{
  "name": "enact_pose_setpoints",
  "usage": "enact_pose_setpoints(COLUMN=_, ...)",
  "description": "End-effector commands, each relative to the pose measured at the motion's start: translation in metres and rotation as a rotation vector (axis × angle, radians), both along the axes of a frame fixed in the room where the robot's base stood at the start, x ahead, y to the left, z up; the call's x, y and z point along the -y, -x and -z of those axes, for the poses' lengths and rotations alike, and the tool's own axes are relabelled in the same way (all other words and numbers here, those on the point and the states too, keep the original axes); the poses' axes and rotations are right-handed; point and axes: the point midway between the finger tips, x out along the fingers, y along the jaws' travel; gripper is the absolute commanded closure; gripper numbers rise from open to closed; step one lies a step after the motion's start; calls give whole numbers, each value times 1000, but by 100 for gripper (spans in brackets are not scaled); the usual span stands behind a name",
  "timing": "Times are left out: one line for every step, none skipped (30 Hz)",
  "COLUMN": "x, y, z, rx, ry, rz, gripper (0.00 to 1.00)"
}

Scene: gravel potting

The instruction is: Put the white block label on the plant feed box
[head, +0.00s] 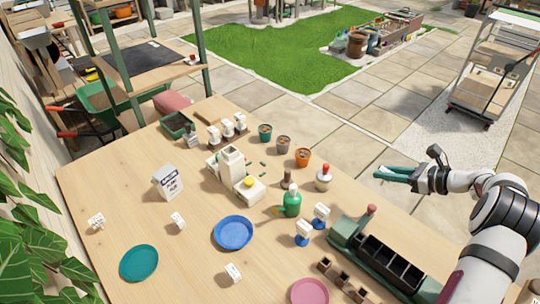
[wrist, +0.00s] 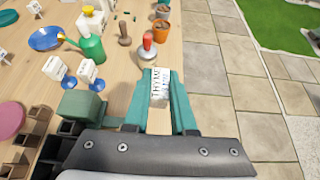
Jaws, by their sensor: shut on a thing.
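My gripper (head: 384,174) is at the right in the head view, off the table's right edge over the paving. In the wrist view its teal fingers (wrist: 160,74) are shut on a white block label (wrist: 159,90) with dark lettering that seems to read THYME. The head view hardly shows this label between the fingers. The box is not clear in the wrist view.
Other white block labels lie loose on the table (head: 96,222), (head: 177,221), (head: 232,273). Two more stand on blue bases (head: 303,241).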

Motion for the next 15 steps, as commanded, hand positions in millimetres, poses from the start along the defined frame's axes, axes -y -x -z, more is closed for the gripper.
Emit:
enact_pose_setpoints(x=-20, y=-14, z=-3, rx=1, ry=0, rz=-13, gripper=100)
enact_pose_setpoints(x=-33, y=-23, z=-5, rx=1, ry=1, rz=-17, gripper=100)
enact_pose_setpoints(x=-50, y=-34, z=-8, rx=1, ry=1, rz=-21, gripper=100)
enact_pose_setpoints(x=-64, y=-42, z=-10, rx=1, ry=1, rz=-23, gripper=100)
enact_pose_setpoints(x=-80, y=-51, z=-13, rx=1, ry=0, rz=-26, gripper=100)
enact_pose_setpoints(x=-102, y=-62, z=-17, rx=1, ry=0, rz=-30, gripper=100)
enact_pose_setpoints(x=-121, y=-70, z=-20, rx=1, ry=0, rz=-32, gripper=100)
enact_pose_setpoints(x=-139, y=-78, z=-23, rx=1, ry=0, rz=-34, gripper=100)
enact_pose_setpoints(x=-167, y=-87, z=-29, rx=2, ry=-1, rz=-36, gripper=100)
enact_pose_setpoints(x=-188, y=-93, z=-32, rx=1, ry=0, rz=-34, gripper=100)
enact_pose_setpoints(x=-210, y=-99, z=-36, rx=1, ry=-1, rz=-35, gripper=100)
enact_pose_setpoints(x=-239, y=-104, z=-42, rx=1, ry=-1, rz=-33, gripper=100)
enact_pose_setpoints(x=-262, y=-107, z=-47, rx=1, ry=-3, rz=-32, gripper=100)
enact_pose_setpoints(x=-284, y=-109, z=-51, rx=2, ry=-2, rz=-30, gripper=100)
enact_pose_setpoints(x=-314, y=-110, z=-57, rx=1, ry=-3, rz=-26, gripper=100)
